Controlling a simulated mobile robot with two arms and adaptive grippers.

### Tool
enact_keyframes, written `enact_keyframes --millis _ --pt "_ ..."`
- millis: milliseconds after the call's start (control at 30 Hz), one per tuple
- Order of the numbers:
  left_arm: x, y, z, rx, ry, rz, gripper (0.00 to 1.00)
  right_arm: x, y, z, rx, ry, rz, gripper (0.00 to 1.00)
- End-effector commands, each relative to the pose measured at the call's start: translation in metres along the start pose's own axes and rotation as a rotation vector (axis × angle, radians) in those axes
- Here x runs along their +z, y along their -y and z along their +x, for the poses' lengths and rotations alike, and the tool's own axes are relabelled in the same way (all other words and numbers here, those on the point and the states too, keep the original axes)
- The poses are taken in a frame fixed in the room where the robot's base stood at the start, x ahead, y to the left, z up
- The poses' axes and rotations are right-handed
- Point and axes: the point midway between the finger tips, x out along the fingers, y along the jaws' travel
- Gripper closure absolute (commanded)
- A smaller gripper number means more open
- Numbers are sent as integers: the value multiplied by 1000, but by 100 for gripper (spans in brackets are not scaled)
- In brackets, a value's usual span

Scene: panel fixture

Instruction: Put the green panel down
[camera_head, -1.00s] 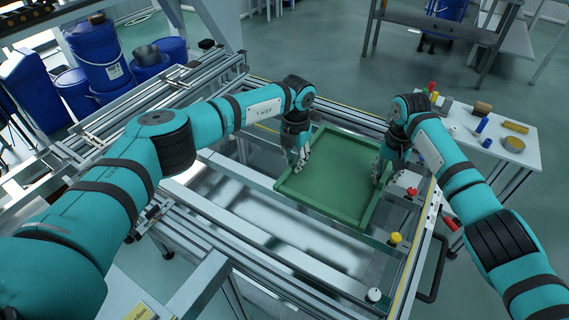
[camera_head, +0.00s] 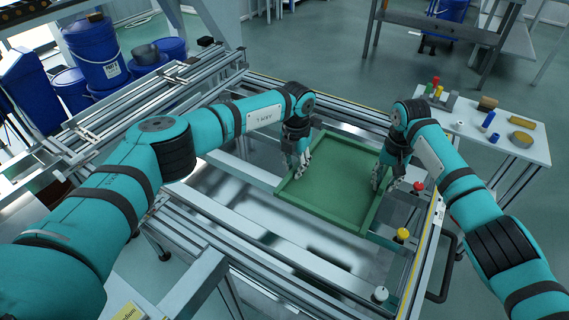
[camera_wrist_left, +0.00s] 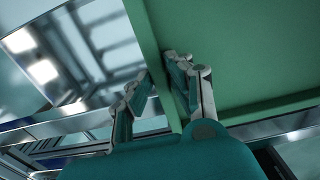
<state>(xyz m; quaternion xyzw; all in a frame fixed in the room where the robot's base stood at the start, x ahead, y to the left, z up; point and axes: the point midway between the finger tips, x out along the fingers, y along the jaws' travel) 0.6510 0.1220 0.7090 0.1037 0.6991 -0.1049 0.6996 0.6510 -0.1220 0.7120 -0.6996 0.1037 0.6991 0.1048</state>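The green panel (camera_head: 335,187) is a shallow tray-like piece with raised edges, lying roughly level over the metal frame fixture (camera_head: 230,205) in the head view. My left gripper (camera_head: 299,170) is at its left edge; in the left wrist view its fingers (camera_wrist_left: 155,90) stand on both sides of the panel's raised rim (camera_wrist_left: 152,55), closed on it. My right gripper (camera_head: 379,180) is at the panel's right edge, its fingers around the rim and apparently closed on it. Whether the panel touches the fixture underneath cannot be told.
Red (camera_head: 417,187), yellow (camera_head: 402,235) and white (camera_head: 380,294) knobs stand along the fixture's right rail. A white side table (camera_head: 470,128) with small parts is at the right. Blue barrels (camera_head: 98,55) stand at the back left.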

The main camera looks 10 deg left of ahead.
Motion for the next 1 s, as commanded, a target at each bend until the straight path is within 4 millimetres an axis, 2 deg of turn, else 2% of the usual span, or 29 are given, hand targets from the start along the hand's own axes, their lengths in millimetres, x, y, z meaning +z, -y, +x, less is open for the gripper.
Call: enact_keyframes --millis 33,133,167,400,533,1000 --pt "0 1 -1 -1 0 2 75 0 1 -2 -1 1 -1 75" --pt "0 1 -1 -1 -1 1 62 0 0 -1 0 1 -1 62" --pt "0 1 -1 0 -1 1 61 0 0 -1 0 1 -1 61" --pt "0 0 -2 1 -1 0 61 0 0 -1 1 1 0 61" --pt "0 0 -11 1 0 0 61 0 0 -1 2 1 0 61" --pt "1 0 -102 0 1 1 61 0 0 -1 2 1 0 61"
